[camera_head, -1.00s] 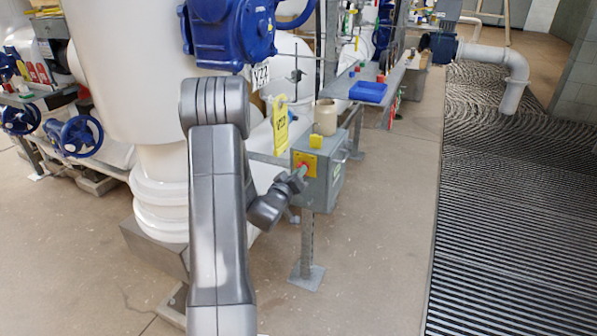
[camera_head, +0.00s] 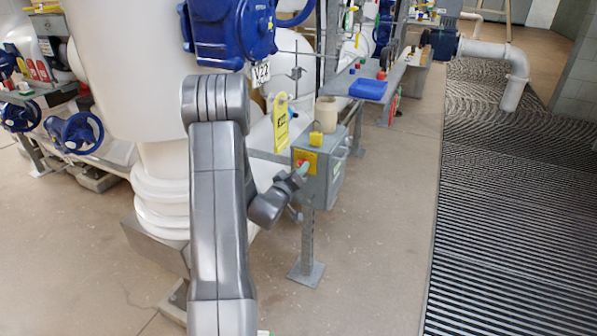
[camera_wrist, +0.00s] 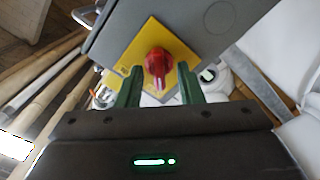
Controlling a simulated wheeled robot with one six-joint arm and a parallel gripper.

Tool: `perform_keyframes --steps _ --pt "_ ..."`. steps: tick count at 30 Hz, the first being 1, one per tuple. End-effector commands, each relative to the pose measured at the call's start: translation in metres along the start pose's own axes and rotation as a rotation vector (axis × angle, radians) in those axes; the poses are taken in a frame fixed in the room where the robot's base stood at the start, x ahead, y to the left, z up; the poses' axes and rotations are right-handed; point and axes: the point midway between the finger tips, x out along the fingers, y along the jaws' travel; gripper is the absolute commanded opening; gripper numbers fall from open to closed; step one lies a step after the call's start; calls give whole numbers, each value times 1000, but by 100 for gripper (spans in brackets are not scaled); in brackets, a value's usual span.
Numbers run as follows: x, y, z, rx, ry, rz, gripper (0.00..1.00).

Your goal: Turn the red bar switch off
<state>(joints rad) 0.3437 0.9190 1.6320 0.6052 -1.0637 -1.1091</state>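The red bar switch (camera_wrist: 158,64) sits on a yellow plate (camera_wrist: 178,40) on the front of a grey box (camera_wrist: 232,22). In the head view the box (camera_head: 323,184) stands on a metal post, and the yellow plate (camera_head: 313,157) shows just beyond my gripper (camera_head: 301,171). In the wrist view my gripper (camera_wrist: 160,80) has its two green fingers apart, one on each side of the red bar's lower part. A gap shows between the bar and each finger. The bar looks roughly in line with the fingers. In the head view the switch is partly hidden by the gripper.
A beige mug (camera_head: 326,114) and a yellow padlock-like item (camera_head: 317,139) are on the box top. A large white tank (camera_head: 130,80) stands left. A blue tray (camera_head: 368,89) lies on a bench behind. Floor right of the post is clear.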

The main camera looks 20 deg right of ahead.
Motion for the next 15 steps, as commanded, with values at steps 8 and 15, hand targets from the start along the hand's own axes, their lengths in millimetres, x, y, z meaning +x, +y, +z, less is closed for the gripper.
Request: perform_keyframes --steps 8,15 --pt "0 1 -1 1 2 1 33" --pt "-30 1 -2 -1 1 -2 33"
